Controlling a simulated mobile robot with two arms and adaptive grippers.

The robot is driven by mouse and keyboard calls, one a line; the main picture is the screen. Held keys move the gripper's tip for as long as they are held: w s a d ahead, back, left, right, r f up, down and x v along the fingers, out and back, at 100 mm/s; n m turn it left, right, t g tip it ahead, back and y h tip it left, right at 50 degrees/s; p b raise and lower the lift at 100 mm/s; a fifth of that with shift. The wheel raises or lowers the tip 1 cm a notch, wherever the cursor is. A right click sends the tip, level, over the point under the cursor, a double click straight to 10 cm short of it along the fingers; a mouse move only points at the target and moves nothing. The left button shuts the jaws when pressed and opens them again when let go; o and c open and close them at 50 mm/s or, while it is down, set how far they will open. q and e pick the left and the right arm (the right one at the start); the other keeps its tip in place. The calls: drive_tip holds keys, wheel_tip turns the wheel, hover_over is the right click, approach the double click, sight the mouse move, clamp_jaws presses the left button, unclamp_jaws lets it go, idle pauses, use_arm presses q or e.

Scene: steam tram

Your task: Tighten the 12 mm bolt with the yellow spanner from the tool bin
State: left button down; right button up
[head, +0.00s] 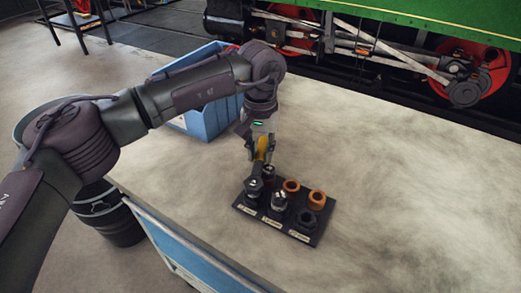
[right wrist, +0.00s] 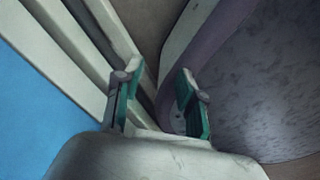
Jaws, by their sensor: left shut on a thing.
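My left gripper (head: 257,150) is shut on the yellow spanner (head: 262,146) above the table. The spanner points down, its lower end close over the left front bolt (head: 254,187) of a black board (head: 308,238). I cannot tell whether its jaw is around that bolt or only above it. Another bolt (head: 279,201) and a dark piece (head: 306,218) stand in the same row. Pale labels run along the board's front edge, too small to read, so which bolt is 12 mm is unclear. My right gripper (right wrist: 160,100) is open and empty in the right wrist view.
The blue tool bin (head: 208,122) stands behind my left arm, partly hidden. Two orange rings (head: 292,186) sit in the board's back row. The grey table (head: 410,200) is clear to the right. A green steam tram (head: 440,25) with red wheels stands beyond. A black bucket (head: 112,222) is at left.

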use_arm(q)
drive_tip(key=shift+r+p, duration=0.3)
drive_tip(key=shift+r, duration=0.55)
use_arm(e)
drive_tip(key=shift+r, duration=0.25)
idle(1.8)
use_arm(q)
drive_tip(key=shift+r+p, duration=0.4)
drive_tip(key=shift+r, duration=0.3)
use_arm(e)
drive_tip(key=shift+r, duration=0.4)
use_arm(q)
drive_tip(key=shift+r+p, duration=0.8)
drive_tip(key=shift+r, duration=0.55)
use_arm(e)
drive_tip(key=shift+r, duration=0.85)
